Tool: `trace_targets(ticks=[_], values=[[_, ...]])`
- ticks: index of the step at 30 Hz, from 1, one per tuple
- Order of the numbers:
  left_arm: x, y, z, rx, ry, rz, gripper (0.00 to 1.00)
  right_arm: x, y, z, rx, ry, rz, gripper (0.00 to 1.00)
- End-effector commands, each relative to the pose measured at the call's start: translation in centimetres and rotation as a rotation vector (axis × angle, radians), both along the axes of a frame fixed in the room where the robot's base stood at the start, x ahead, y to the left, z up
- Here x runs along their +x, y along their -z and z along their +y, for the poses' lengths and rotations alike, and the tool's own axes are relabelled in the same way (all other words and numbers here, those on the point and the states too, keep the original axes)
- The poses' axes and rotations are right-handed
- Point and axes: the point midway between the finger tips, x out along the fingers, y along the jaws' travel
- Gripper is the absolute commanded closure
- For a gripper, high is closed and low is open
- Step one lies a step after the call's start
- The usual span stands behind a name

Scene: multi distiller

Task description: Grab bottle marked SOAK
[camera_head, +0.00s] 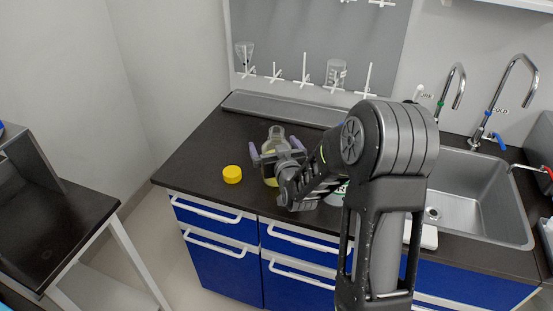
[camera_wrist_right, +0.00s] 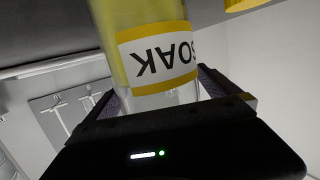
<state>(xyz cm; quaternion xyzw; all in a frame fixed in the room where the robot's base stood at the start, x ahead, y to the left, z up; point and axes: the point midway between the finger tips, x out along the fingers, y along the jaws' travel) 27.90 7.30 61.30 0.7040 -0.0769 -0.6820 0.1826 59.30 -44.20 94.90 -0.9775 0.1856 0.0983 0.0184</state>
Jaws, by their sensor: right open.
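The bottle marked SOAK (camera_wrist_right: 158,62) fills the top middle of the right wrist view. It is clear, with yellow contents and a yellow-bordered white label that appears upside down. In the head view the bottle (camera_head: 271,181) stands on the dark counter, partly hidden by my right gripper. My right gripper (camera_head: 277,157) is open, with its purple-tipped fingers on either side of the bottle. In the right wrist view the fingers (camera_wrist_right: 170,95) also show on both sides of the bottle's label end. I cannot tell whether they touch it. My left gripper is not in view.
A yellow cap (camera_head: 232,174) lies on the dark counter (camera_head: 195,160) left of the bottle. A partly hidden container (camera_head: 337,196) is behind my right arm. A steel sink (camera_head: 480,190) with taps is at the right. A grey rack with glassware (camera_head: 336,73) hangs behind.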

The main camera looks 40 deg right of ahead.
Motion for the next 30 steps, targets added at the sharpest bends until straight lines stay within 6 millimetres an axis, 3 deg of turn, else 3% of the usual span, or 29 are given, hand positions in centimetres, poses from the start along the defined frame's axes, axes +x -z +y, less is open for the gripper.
trace_targets(ticks=[15, 30], values=[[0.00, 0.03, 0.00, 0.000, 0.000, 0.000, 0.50, -0.04, -0.01, 0.03, 0.000, 0.000, 0.000, 0.00], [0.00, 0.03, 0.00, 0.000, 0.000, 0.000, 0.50, -0.05, -0.01, 0.03, 0.000, 0.000, 0.000, 0.41]])
